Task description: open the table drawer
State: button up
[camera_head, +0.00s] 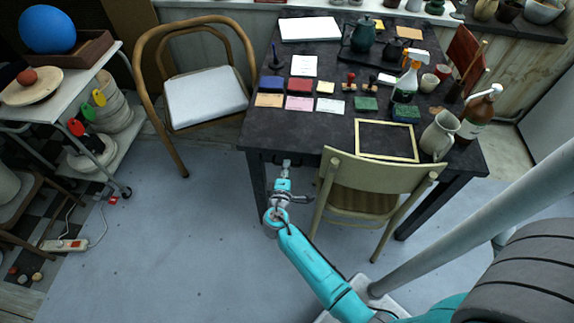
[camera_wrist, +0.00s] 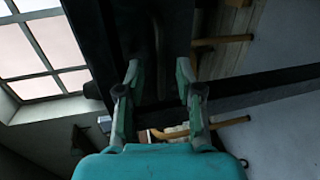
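The dark table (camera_head: 310,133) stands at the top centre of the head view, its front edge facing me. My gripper (camera_head: 286,163) is just in front of and below that edge, towards its left end. In the wrist view my gripper (camera_wrist: 158,68) has its two fingers spread apart. A dark surface, seemingly the table's front (camera_wrist: 155,25), lies beyond and between the fingertips.
A pale green chair (camera_head: 375,180) stands close to the right of my gripper at the table's front. A wooden armchair (camera_head: 205,95) is at the left. Stamps, a teapot, bottles and an empty frame (camera_head: 387,155) cover the tabletop. The floor left of my arm is free.

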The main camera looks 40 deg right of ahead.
jog(key=shift+x, duration=1.3)
jog(key=shift+c, duration=0.3)
grip_shut()
